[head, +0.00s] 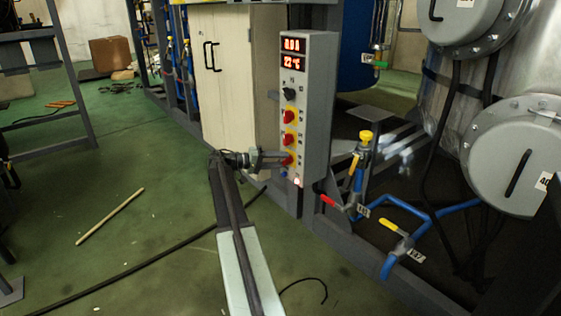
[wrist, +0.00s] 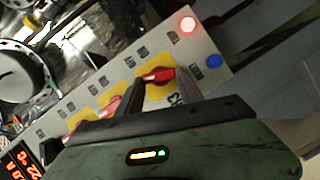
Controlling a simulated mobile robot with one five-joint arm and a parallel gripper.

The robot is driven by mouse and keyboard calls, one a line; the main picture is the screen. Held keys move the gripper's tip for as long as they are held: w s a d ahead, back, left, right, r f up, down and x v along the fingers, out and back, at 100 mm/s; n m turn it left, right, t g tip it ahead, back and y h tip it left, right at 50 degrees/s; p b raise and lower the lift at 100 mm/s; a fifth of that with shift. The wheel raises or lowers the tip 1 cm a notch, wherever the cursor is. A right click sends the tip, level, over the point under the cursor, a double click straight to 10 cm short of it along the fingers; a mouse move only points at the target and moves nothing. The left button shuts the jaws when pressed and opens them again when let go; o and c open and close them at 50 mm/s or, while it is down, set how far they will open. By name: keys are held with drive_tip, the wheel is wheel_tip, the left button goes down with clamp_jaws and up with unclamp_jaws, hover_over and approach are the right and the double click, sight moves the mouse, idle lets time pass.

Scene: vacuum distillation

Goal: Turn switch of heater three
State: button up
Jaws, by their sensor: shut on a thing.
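A grey control panel (head: 311,90) stands upright at the centre of the head view, with two red displays at the top, a black knob and several red switches on yellow plates below. My gripper (head: 287,161) reaches the lowest red switch from the left. In the wrist view the fingers of my gripper (wrist: 170,88) are shut on that red switch (wrist: 156,76), which sits on a yellow plate. A lit lamp (wrist: 187,24) and a blue button (wrist: 213,61) are beside it. The switch labels are too small or blurred to read fully.
A beige cabinet (head: 228,75) stands behind and left of the panel. Blue pipes (head: 405,207) with red and yellow valve handles are at right, near a steel tank (head: 440,100). A stick (head: 110,216) and a dark cable lie on the green floor, otherwise mostly open at left.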

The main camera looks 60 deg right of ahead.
drive_tip(key=o, duration=1.4)
drive_tip(key=p+v, duration=0.1)
drive_tip(key=v, duration=0.6)
drive_tip(key=shift+w+a+r, duration=0.1)
drive_tip(key=shift+w+a, duration=0.1)
drive_tip(key=shift+a, duration=0.15)
drive_tip(key=shift+c, duration=0.4)
